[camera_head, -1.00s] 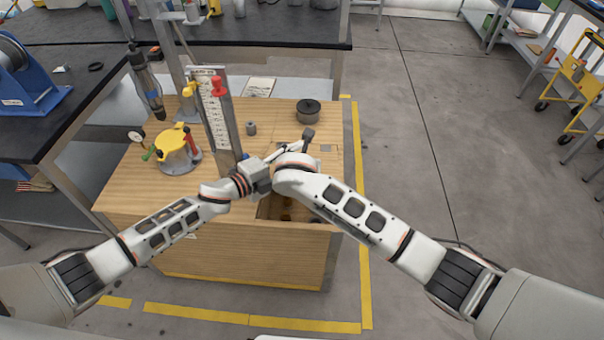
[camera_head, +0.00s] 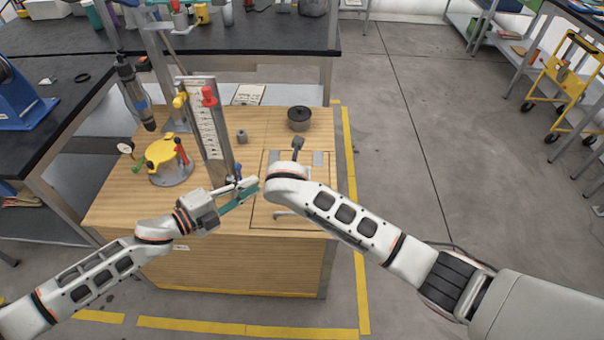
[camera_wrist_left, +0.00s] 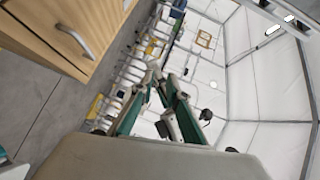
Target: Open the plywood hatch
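The plywood hatch (camera_head: 311,198) lies flat in the cabinet top, with a seam around it and two grey hinge plates at its far edge. Its metal handle (camera_head: 287,212) is near the front edge; a handle on plywood, apparently the same one, shows at upper left in the left wrist view (camera_wrist_left: 76,40). My left gripper (camera_head: 257,187) is left of the hatch, off the handle; its teal-lined fingers are slightly apart and empty, as the left wrist view (camera_wrist_left: 158,78) also shows.
On the wooden cabinet (camera_head: 120,205) stand a tall scale with a red clip (camera_head: 213,130), a yellow-topped fixture (camera_head: 166,157), a dark round roll (camera_head: 299,118) and a small grey cylinder (camera_head: 242,136). Open floor lies to the right.

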